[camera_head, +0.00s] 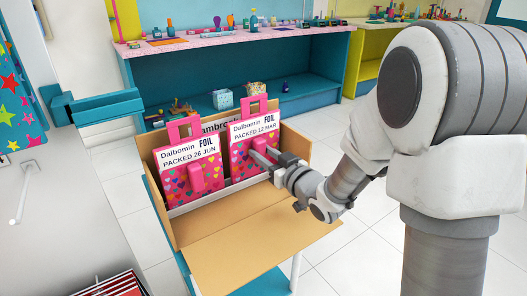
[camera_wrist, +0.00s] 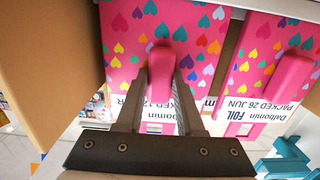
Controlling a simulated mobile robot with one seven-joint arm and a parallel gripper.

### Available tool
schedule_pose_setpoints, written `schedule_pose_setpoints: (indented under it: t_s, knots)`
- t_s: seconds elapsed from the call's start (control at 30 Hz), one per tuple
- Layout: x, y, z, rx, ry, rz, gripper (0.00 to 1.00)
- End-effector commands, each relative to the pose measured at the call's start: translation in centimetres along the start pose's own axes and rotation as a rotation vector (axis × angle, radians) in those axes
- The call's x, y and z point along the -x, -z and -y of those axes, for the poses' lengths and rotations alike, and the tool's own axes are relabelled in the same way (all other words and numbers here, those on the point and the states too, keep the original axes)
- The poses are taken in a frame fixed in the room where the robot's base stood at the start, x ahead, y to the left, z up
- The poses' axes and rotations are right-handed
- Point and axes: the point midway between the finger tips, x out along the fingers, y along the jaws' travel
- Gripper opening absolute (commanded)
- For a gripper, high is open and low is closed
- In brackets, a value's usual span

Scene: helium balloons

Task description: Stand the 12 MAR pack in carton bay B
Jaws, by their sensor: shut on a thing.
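The 12 MAR pack (camera_head: 239,166) is pink with coloured hearts, a handle on top and a white label. It stands upright in the right-hand part of the open carton (camera_head: 250,232). My gripper (camera_head: 262,158) is shut on the pink grip on its front. In the wrist view, the fingers (camera_wrist: 162,70) close on that grip, and the 12 MAR pack (camera_wrist: 122,45) appears upside down with its label partly hidden. A similar 26 JUN pack (camera_head: 178,183) stands beside it on the left, and to the right in the wrist view (camera_wrist: 250,62). No bay letters are readable.
The carton's front flap is folded down towards me, and its brown side wall (camera_wrist: 72,65) is close to the held pack. A teal shelf unit (camera_head: 200,80) with small goods stands behind. White tiled floor (camera_head: 350,265) is clear at the right.

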Motion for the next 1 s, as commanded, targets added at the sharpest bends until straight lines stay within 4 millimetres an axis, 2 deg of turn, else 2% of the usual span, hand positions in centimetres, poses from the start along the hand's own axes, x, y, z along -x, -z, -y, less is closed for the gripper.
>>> schedule_pose_setpoints:
  t_s: [0.37,0.4,0.57,0.6,1.0]
  knots:
    - [-0.06,-0.93,0.01,0.000,0.000,0.000,0.00]
    - [-0.06,-0.91,0.01,0.001,0.000,0.000,0.40]
    - [-0.06,-0.90,0.00,0.001,0.000,0.000,0.69]
    - [-0.06,-0.90,0.00,0.001,0.000,0.000,0.71]
    - [-0.11,-0.91,0.01,0.000,0.000,0.001,0.71]
